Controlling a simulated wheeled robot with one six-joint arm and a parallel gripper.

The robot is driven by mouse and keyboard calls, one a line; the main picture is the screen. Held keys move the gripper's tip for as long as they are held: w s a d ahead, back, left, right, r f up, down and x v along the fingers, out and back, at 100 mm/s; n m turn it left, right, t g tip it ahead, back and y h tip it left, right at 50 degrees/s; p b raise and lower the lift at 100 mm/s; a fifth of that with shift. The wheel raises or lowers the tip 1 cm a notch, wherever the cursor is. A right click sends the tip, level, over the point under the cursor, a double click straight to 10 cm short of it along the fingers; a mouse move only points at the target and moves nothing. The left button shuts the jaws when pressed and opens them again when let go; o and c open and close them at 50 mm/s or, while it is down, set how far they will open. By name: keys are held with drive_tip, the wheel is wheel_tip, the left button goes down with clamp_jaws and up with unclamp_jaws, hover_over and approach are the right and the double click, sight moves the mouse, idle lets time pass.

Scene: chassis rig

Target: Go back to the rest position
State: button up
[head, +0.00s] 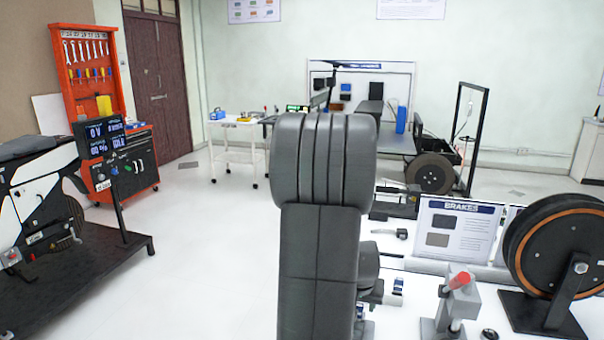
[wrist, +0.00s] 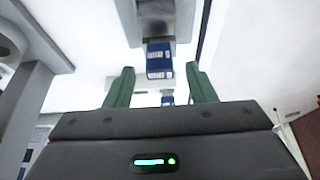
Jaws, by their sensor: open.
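My gripper (wrist: 160,70) shows in the wrist view as two green fingers standing well apart. The gap between them is empty. A blue block with a white label (wrist: 158,64) shows beyond the fingertips, under a grey fixture (wrist: 158,22). A smaller blue labelled piece (wrist: 168,99) shows lower down between the fingers. I cannot tell how far off they are. In the head view my gripper is not visible. Small blue-and-white pieces (head: 398,286) lie on the white bench (head: 415,263) at the right.
The bench also holds a BRAKES sign (head: 456,232), a grey stand with a red tip (head: 458,300) and a large black wheel (head: 556,250). A white cart (head: 236,152) stands at the back. An orange tool cabinet (head: 88,70) and a motorcycle platform (head: 85,262) are left. White floor between is clear.

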drive_tip(key=shift+r+p, duration=1.45)
drive_tip(key=shift+r, duration=0.5)
